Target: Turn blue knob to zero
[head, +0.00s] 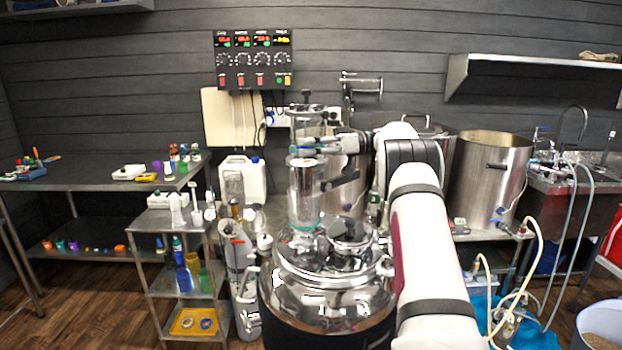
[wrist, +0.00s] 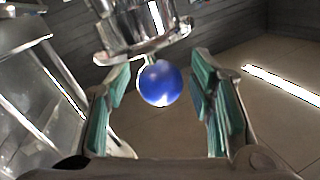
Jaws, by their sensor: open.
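The blue knob (wrist: 160,84) is a shiny round ball just below a metal fitting (wrist: 145,35) in the wrist view. My gripper (wrist: 160,76) is open, with one teal-padded finger on each side of the knob. Gaps show between the knob and both pads. In the head view, my gripper (head: 318,163) is at the glass and metal column (head: 303,190) above the steel vessel. I cannot make out the knob in the head view. No zero mark shows in the wrist view.
The glass and metal column stands close to my gripper, above the shiny steel vessel (head: 315,290). Large steel pots (head: 490,180) stand behind my arm at right. A control panel (head: 253,60) hangs on the wall. A shelf cart (head: 180,255) stands left of the vessel.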

